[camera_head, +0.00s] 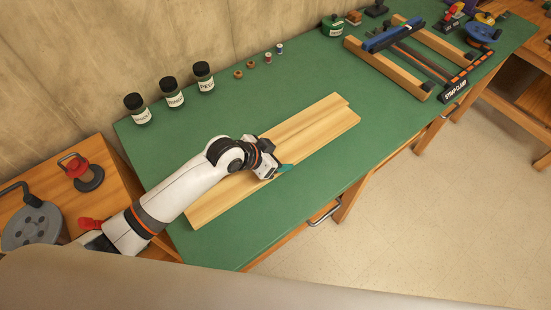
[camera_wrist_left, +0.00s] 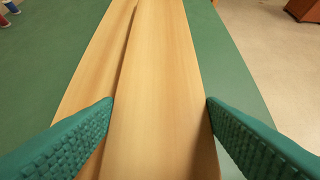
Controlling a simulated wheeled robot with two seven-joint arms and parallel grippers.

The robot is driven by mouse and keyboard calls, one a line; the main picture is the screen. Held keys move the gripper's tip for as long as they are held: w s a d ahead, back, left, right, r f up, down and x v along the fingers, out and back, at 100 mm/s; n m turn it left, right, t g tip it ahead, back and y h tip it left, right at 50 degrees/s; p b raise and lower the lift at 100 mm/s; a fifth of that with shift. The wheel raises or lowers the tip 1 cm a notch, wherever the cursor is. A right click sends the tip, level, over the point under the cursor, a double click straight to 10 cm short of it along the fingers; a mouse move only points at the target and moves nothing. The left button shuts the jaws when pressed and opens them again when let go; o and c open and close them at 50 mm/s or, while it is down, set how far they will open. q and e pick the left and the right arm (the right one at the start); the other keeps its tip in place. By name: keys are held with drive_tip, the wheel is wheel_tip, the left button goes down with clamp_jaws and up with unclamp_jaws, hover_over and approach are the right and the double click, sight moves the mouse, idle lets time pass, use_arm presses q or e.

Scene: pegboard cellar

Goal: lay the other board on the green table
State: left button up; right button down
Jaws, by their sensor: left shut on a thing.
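Two long pale wooden boards lie side by side, lengthwise, over the green table (camera_head: 300,75). My left gripper (camera_head: 277,172) is shut on the long edges of the front board (camera_head: 318,140), near its middle. In the left wrist view the held board (camera_wrist_left: 155,90) runs between the two green fingers. The back board (camera_head: 285,128) is close along its far side; in the wrist view it (camera_wrist_left: 92,70) shows to the left, partly behind the left finger. The held board looks level, at or just above the tabletop. My right gripper is not in view.
Three dark labelled jars (camera_head: 172,92) and several small spools stand along the wall side. A wooden frame with a blue-topped clamp (camera_head: 395,34) and a strap clamp box (camera_head: 454,91) occupy the far end. Green tabletop is bare between the jars and boards.

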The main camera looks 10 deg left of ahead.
use_arm(q)
drive_tip(key=shift+f, duration=2.3)
drive_tip(key=shift+f, duration=0.1)
drive_tip(key=o, duration=1.3)
drive_tip(key=shift+c, duration=0.2)
drive_tip(key=v, duration=1.2)
